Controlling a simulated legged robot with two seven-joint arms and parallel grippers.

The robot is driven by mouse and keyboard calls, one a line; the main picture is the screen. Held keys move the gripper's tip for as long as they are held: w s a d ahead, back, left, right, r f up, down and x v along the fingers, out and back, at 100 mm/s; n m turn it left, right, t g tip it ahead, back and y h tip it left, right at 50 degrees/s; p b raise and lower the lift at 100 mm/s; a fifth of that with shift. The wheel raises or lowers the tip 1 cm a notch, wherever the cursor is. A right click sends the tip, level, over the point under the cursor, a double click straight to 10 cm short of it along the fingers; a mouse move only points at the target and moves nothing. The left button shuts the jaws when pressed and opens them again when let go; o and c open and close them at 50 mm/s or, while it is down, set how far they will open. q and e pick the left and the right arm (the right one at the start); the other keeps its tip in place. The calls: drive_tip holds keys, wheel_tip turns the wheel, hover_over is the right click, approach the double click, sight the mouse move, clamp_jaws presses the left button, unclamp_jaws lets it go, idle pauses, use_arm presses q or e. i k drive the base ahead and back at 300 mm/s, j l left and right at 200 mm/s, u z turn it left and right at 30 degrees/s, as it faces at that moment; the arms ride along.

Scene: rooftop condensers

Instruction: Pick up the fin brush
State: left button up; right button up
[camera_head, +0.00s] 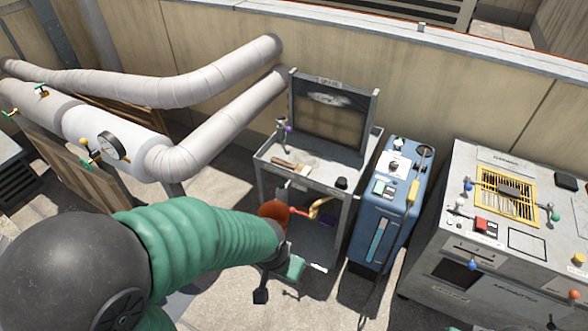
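A small brown, brush-like item (290,168), which looks like the fin brush, lies on the top tray of a grey cart (318,179). Its fine detail is too small to make out. My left arm, in a green ribbed sleeve, comes in from the lower left. My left gripper (263,287) is dark and hangs in front of the cart's lower part, below and apart from the brush. Its fingers are small and partly hidden, so its opening is unclear. My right gripper is out of view.
The cart has an upright framed panel (331,112) behind its tray and several items on its lower shelf. A blue unit (388,205) stands close to its right, then a large grey machine (500,240). Thick white pipes (215,125) run behind left.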

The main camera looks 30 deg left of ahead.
sight(303, 169)
drive_tip(key=i+j+z, duration=0.2)
drive_tip(key=j, duration=0.35)
drive_tip(key=i+j+z, duration=0.2)
drive_tip(key=j, duration=0.35)
drive_tip(key=i+j+z, duration=0.25)
drive_tip(key=j, duration=0.35)
drive_tip(key=j+z, duration=0.2)
drive_tip(key=j, duration=0.4)
drive_tip(key=j+z, duration=0.2)
drive_tip(key=j, duration=0.4)
drive_tip(key=i, duration=0.05)
